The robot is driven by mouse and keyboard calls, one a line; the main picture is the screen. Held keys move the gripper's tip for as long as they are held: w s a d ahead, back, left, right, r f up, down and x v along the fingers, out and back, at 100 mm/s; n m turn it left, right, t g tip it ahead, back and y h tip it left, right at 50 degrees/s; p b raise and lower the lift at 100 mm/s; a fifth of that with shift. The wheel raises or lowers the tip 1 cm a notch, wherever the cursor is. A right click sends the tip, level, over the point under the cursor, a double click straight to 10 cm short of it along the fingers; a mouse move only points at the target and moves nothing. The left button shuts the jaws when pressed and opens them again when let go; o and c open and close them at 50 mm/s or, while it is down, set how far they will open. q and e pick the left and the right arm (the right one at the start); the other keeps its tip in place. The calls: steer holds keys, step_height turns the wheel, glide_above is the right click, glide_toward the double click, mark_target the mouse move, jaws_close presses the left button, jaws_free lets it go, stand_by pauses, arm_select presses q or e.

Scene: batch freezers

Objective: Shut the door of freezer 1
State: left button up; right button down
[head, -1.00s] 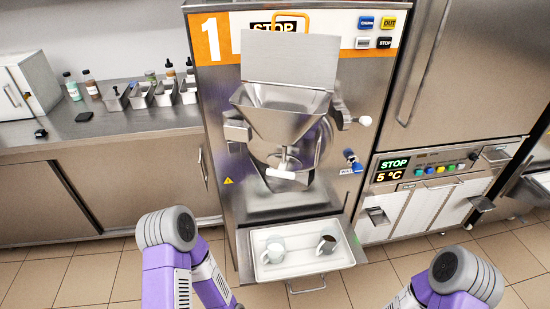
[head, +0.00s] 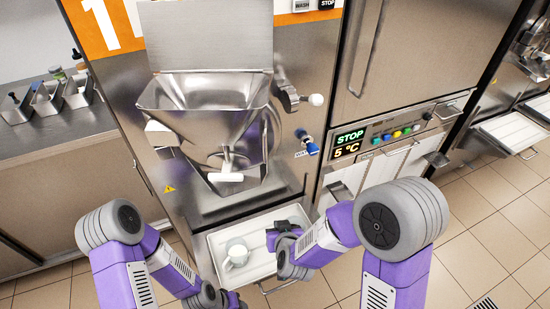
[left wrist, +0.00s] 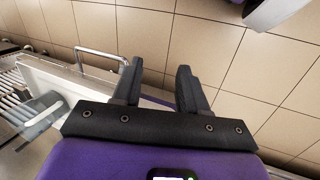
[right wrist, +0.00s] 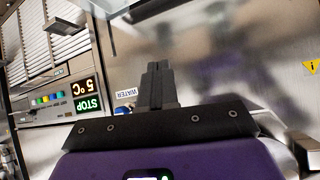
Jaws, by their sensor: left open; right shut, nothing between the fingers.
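Freezer 1 (head: 105,75) stands in front of me with its orange number label. Its front door (head: 205,150) carries a steel hopper with a raised flap and a white spout handle. A lever with a white knob (head: 317,100) sits to its right. I cannot tell how far the door stands from the body. My right gripper (right wrist: 155,70) is shut and empty, above the right part of the tray, below the door, facing the steel front. My left gripper (left wrist: 157,75) is open and empty, low near the tray's front; it is partly hidden in the head view.
A blue-knobbed water tap (head: 311,148) is right of the door. Another cabinet (head: 430,45) adjoins on the right. Floor is free at lower right.

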step_height(320, 180, up, 6)
steer(key=a+r+t, duration=0.1)
steer(key=a+t, duration=0.1)
steer(key=m+t+h+b, duration=0.2)
steer(key=t+h+b, duration=0.1)
steer(key=t, duration=0.3)
glide_toward(275, 146)
steer(key=s, duration=0.7)
steer(key=w+p, duration=0.2)
steer(key=w, duration=0.2)
steer(key=w+p, duration=0.3)
steer(key=w, duration=0.1)
steer(key=w+p, duration=0.2)
steer(key=w, duration=0.2)
steer(key=shift+w+d+r, duration=0.1)
steer(key=shift+w+d, duration=0.2)
steer(key=shift+d, duration=0.1)
steer(key=shift+w, duration=0.6)
